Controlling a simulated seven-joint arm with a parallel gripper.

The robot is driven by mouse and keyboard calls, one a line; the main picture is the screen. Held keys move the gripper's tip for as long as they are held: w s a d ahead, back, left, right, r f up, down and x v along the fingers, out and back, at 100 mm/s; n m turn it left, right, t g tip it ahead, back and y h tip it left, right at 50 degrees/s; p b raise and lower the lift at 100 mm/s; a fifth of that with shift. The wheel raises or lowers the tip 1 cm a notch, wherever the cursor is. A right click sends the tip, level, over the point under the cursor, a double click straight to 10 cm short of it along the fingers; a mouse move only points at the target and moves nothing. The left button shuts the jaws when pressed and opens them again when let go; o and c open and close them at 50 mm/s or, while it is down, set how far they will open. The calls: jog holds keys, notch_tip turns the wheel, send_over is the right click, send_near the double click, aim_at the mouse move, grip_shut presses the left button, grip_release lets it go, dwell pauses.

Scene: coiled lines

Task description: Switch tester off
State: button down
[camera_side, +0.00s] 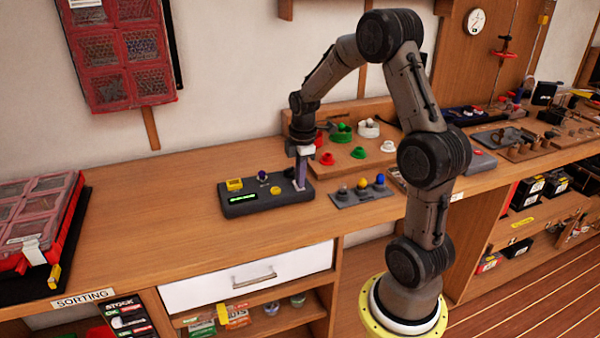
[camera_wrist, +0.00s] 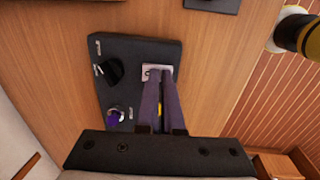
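The tester (camera_side: 250,208) is a dark box on the bench with a lit green display (camera_side: 242,198), a yellow block (camera_side: 234,184), a purple knob (camera_side: 263,176) and a round yellow knob (camera_side: 276,190). My gripper (camera_side: 300,186) points down at the tester's right end. In the wrist view, its purple-grey fingers (camera_wrist: 160,82) reach a small light switch plate (camera_wrist: 150,70) on the tester (camera_wrist: 135,47). The fingers are close together with a narrow gap. The switch lever is hidden by the fingertips, so I cannot tell whether they grip it. A black knob (camera_wrist: 108,71) lies left of them.
A grey panel (camera_side: 347,199) with several coloured knobs lies just right of the tester. Behind it is a wooden board (camera_side: 371,152) with green, red and white parts. A red case (camera_side: 40,225) stands at the far left. The bench between case and tester is clear.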

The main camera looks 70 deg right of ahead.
notch_tip(320, 180, up, 14)
jog(key=s+a, duration=0.1)
dwell(0.4)
jog(key=shift+a, duration=0.1)
jog(key=shift+w+d+r, duration=0.1)
jog(key=shift+w+d, duration=0.25)
jog(key=shift+w, duration=0.2)
jog(key=f, duration=0.9)
jog(key=w+d+f, duration=0.1)
jog(key=f, duration=0.4)
jog(key=shift+d, duration=0.1)
jog(key=shift+w, duration=0.1)
